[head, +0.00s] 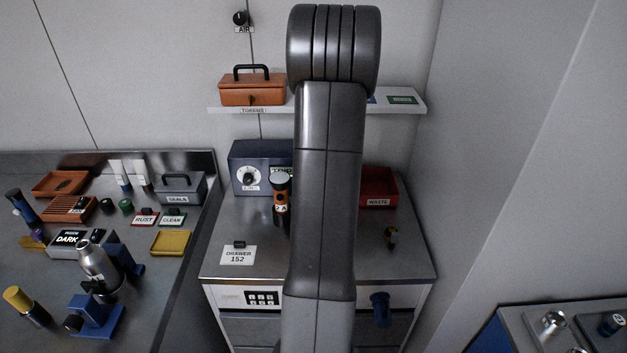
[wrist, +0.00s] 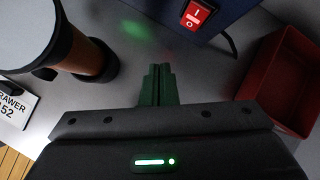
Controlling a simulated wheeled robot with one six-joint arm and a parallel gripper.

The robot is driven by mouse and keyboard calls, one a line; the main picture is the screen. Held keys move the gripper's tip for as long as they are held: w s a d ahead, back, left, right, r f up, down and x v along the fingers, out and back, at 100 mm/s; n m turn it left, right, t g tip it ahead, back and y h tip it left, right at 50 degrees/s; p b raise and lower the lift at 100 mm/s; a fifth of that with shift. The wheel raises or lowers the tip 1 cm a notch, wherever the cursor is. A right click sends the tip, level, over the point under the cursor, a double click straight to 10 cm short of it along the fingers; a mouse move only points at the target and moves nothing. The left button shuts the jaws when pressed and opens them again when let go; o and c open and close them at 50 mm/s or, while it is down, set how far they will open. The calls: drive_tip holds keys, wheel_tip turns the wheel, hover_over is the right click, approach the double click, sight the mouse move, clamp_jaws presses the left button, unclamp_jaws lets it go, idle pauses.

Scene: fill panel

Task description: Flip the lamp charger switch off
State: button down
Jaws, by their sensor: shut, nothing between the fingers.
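The lamp charger appears to be a dark blue box (head: 245,158) with a white dial at the back of the counter. Its lower front shows at the top of the wrist view (wrist: 235,14). A red rocker switch (wrist: 198,15) marked I and O sits on that face; I cannot tell which side is pressed in. In the head view my arm hides the switch. My gripper (wrist: 158,72) is shut and empty, over the counter, below the switch in the wrist view and apart from it. An orange and black lamp (head: 280,198) stands in front of the box, left of my gripper (wrist: 88,52).
A red waste bin (head: 379,188) stands right of the charger, also close on the right in the wrist view (wrist: 283,80). A dark cable runs from the charger. A drawer 152 sign (head: 238,255) lies front left. A shelf with an orange toolbox (head: 252,88) hangs above.

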drive_tip(key=shift+w+f+p, duration=0.25)
drive_tip(key=shift+w+p, duration=0.05)
drive_tip(key=shift+w, duration=0.75)
drive_tip(key=shift+w+f+p, duration=0.2)
drive_tip(key=shift+w+p, duration=0.05)
drive_tip(key=shift+w, duration=0.75)
drive_tip(key=shift+w, duration=0.15)
idle(0.4)
drive_tip(key=shift+w+f, duration=0.1)
drive_tip(key=shift+w, duration=0.15)
drive_tip(key=shift+w, duration=0.35)
idle(0.6)
drive_tip(key=shift+s, duration=0.75)
drive_tip(key=shift+s+b, duration=0.15)
drive_tip(key=shift+b, duration=0.15)
